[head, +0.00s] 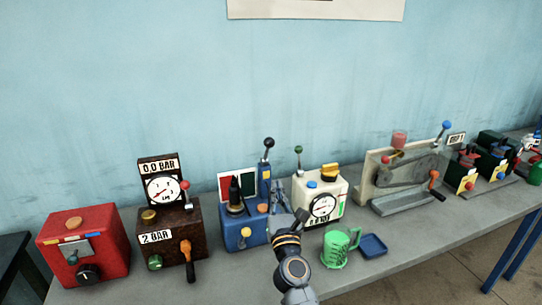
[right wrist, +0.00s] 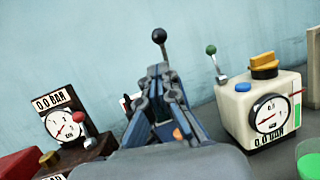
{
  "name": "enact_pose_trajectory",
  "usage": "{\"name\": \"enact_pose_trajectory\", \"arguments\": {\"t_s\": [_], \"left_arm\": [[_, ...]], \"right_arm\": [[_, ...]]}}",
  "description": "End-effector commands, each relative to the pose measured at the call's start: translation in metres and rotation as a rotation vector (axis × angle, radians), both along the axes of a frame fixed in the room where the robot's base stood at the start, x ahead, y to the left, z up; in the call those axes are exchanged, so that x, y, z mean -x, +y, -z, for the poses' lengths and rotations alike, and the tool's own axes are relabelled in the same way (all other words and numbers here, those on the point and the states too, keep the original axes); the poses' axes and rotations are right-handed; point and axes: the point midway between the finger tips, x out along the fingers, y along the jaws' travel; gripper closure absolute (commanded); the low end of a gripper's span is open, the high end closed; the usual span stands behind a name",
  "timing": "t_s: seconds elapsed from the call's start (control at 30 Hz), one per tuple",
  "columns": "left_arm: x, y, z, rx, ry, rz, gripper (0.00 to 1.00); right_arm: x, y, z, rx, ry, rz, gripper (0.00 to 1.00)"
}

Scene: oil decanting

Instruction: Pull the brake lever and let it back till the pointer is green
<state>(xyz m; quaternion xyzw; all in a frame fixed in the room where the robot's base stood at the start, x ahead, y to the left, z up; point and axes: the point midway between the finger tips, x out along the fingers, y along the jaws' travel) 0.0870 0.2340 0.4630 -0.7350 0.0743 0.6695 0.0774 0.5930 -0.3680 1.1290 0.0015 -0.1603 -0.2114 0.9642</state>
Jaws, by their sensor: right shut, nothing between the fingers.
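A blue machine (head: 237,233) stands on the bench with a tall lever (head: 267,158) with a black knob at its right back. Behind its dark cone-shaped part is a panel (head: 225,184) split into red and dark green; I cannot make out a pointer on it. My right gripper (head: 278,188) is shut and empty in front of the machine's right side, below the knob. In the right wrist view the shut fingers point at the lever, whose black knob (right wrist: 159,36) rises past the fingertips; the fingers hide most of the machine. My left gripper is out of view.
A cream gauge box (head: 320,200) with a green-knobbed lever stands close on the right. A brown gauge box (head: 170,232) and a red box (head: 83,246) stand on the left. A green mug (head: 336,249) and a blue tray (head: 373,245) are at the front right.

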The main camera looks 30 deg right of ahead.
Motion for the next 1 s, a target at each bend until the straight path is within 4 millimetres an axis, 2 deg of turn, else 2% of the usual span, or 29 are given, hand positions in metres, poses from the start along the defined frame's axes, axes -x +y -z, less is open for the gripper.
{"name": "enact_pose_trajectory", "arguments": {"t_s": [0.23, 0.4, 0.6, 0.8, 1.0], "left_arm": [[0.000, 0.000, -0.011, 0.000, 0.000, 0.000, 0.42], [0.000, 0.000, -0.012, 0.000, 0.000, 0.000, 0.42], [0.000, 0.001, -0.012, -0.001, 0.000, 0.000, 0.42], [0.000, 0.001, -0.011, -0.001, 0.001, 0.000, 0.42], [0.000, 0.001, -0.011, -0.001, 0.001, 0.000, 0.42]], "right_arm": [[-0.042, -0.019, -0.020, 0.009, -0.002, 0.000, 1.00], [-0.073, -0.034, -0.030, 0.011, -0.002, -0.001, 1.00], [-0.100, -0.047, -0.039, 0.013, 0.000, -0.001, 1.00], [-0.112, -0.052, -0.042, 0.011, 0.002, -0.001, 1.00], [-0.114, -0.053, -0.043, 0.011, 0.000, -0.002, 1.00]]}}
